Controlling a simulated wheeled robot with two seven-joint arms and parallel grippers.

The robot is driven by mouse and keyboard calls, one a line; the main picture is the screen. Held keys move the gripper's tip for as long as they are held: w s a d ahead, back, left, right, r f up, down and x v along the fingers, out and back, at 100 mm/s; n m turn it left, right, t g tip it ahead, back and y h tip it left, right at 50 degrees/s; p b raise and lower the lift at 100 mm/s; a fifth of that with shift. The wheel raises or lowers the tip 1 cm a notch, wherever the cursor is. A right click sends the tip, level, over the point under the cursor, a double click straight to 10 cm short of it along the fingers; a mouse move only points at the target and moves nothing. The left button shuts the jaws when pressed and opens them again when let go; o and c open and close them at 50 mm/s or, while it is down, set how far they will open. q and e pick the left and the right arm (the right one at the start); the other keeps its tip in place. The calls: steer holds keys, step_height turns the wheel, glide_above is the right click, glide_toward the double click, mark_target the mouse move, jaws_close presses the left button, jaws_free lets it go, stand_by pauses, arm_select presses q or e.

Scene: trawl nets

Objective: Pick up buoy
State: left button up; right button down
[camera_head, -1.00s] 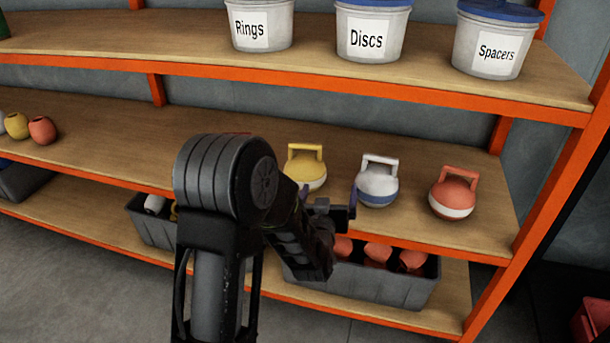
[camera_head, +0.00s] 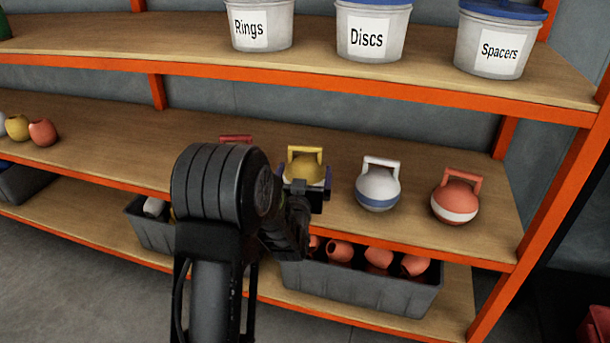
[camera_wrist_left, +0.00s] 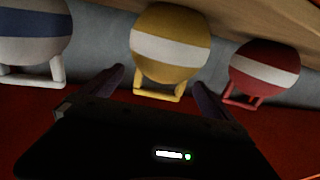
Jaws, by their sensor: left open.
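Several buoys with handles stand in a row on the middle shelf. The yellow buoy (camera_head: 305,166) has a white band, seen in the left wrist view (camera_wrist_left: 170,45). My left gripper (camera_head: 304,188) is open in front of it, with its fingers pointing at either side of the buoy and nothing held. To its right stand a white buoy with a blue band (camera_head: 377,187) and a red buoy with a white band (camera_head: 456,198). Another red buoy (camera_head: 236,139) is mostly hidden behind my left arm; it shows in the left wrist view (camera_wrist_left: 264,70). My right gripper is out of view.
Tubs labelled Rings (camera_head: 262,24), Discs (camera_head: 372,30) and Spacers (camera_head: 497,42) stand on the shelf above. Grey bins (camera_head: 360,292) with red pieces sit below. An orange upright (camera_head: 545,210) bounds the right end. Small round pieces (camera_head: 42,132) lie at the far left.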

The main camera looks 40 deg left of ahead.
mark_target(305, 158)
arm_select(q)
steer(key=b+x, duration=0.1)
steer(key=x, duration=0.4)
steer(key=shift+a, duration=0.25)
steer(key=shift+c, duration=0.2)
stand_by(0.3)
steer(key=c, duration=1.6)
steer(key=shift+o, duration=0.2)
steer(key=shift+r, duration=0.1)
step_height(305, 158, up, 10)
steer(key=p, duration=0.3)
steer(key=shift+s, duration=0.1)
